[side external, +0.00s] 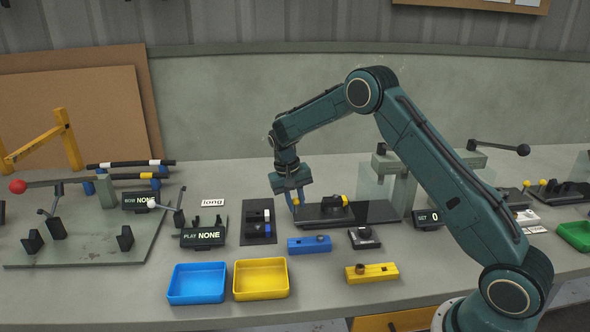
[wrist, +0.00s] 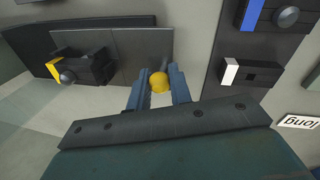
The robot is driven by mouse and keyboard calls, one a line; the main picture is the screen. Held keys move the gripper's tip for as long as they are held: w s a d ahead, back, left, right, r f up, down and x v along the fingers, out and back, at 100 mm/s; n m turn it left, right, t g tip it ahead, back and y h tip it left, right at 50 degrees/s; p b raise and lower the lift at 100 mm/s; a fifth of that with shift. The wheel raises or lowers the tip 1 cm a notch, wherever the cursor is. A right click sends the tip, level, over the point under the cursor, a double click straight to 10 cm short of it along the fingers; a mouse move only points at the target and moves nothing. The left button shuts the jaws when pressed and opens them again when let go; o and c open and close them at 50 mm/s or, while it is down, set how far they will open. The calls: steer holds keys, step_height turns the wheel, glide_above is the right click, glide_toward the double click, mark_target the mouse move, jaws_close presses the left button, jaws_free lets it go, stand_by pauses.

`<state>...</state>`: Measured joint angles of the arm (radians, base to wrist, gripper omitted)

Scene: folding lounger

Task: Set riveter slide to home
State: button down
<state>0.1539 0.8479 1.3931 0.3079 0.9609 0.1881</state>
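A yellow ball knob (wrist: 159,82) is at the plate's left end, apart from the block. My gripper (side external: 294,198) points down there, its two blue fingers on either side of the knob. In the wrist view the knob fills the gap between the fingertips, which look closed on it. The knob's lower part and its link to the slide are hidden. No readable home mark shows.
A blue block (side external: 309,245) and a yellow block (side external: 372,273) lie in front. Blue (side external: 197,301) and yellow (side external: 235,290) trays are front left. A grey press column (side external: 403,190) stands right.

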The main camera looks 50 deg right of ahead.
mark_target(342, 198)
steer(key=shift+s+d, duration=0.1)
steer(key=s+d, duration=0.9)
steer(key=shift+s+d, duration=0.15)
steer(key=shift+d, duration=0.1)
steer(key=c, duration=1.3)
jaws_free()
steer(key=shift+r, duration=0.1)
steer(key=shift+a+r, duration=0.15)
steer(key=shift+r, duration=0.2)
steer(key=r, duration=0.4)
steer(key=w+a+r, duration=0.1)
steer(key=r, duration=0.3)
steer(key=a+r, duration=0.1)
steer(key=r, duration=0.3)
steer(key=shift+w+r, duration=0.2)
steer(key=shift+r, duration=0.2)
